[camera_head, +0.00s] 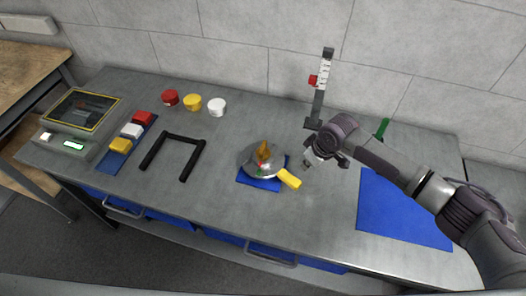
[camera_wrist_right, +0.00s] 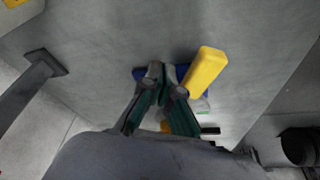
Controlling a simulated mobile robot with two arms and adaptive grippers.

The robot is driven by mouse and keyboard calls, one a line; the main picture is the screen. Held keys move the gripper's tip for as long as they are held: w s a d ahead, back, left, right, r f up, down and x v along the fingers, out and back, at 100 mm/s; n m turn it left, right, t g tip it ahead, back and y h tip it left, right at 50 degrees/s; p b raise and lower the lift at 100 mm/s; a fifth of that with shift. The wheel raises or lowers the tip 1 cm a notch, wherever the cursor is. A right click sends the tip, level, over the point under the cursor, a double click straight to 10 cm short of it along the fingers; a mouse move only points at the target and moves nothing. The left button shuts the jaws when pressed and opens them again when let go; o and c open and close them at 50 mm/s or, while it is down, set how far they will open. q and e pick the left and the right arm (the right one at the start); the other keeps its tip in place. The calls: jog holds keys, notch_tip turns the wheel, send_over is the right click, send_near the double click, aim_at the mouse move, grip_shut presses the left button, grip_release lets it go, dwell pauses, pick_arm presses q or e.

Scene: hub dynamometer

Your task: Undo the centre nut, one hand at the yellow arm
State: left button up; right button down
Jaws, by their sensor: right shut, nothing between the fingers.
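The round metal hub (camera_head: 250,164) sits on a small blue mat (camera_head: 258,184) near the middle of the bench. Its yellow arm (camera_head: 289,178) points toward the lower right. An orange-yellow piece (camera_head: 263,150) stands up at its centre, with small red and green spots beside it; I cannot make out the nut. My right gripper (camera_head: 308,161) is just right of the hub, apart from it. In the right wrist view its fingertips (camera_wrist_right: 165,72) are together and empty, left of the yellow arm (camera_wrist_right: 205,70). The hub is mostly hidden there. My left gripper is not in view.
A vertical scale post (camera_head: 320,90) with a red slider stands behind the gripper. A black U-shaped frame (camera_head: 172,139), coloured tubs (camera_head: 193,102), colour blocks (camera_head: 132,131) and a console (camera_head: 81,118) are left. A large blue mat (camera_head: 395,212) lies right.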

aim_at(304, 177)
jog(key=shift+f, duration=4.05)
jog(key=shift+r, duration=0.1)
jog(key=shift+r, duration=0.1)
jog(key=shift+r, duration=0.75)
jog(key=shift+s+a, duration=0.1)
jog(key=shift+s+a, duration=0.6)
jog(key=shift+s, duration=0.05)
jog(key=shift+w+d, duration=0.25)
jog(key=shift+w, duration=0.05)
